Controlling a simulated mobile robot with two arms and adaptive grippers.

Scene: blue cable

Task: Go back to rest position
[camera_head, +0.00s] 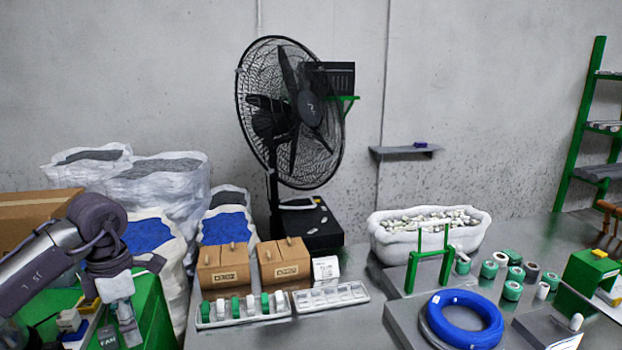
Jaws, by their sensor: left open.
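My left gripper (129,325) is at the lower left, pointing down over the green surface there. It is open, and I see nothing held between its fingers. The blue cable (464,318) lies as a coil on a grey plate at the lower right, well apart from the left gripper. My right gripper is not in this view.
A white tray of rolls (243,318) and two cardboard boxes (285,263) stand on the grey table right of my left arm. A green frame (430,262) rises behind the cable. Several green rolls (512,290) stand at right. White sacks (160,190) are behind my arm.

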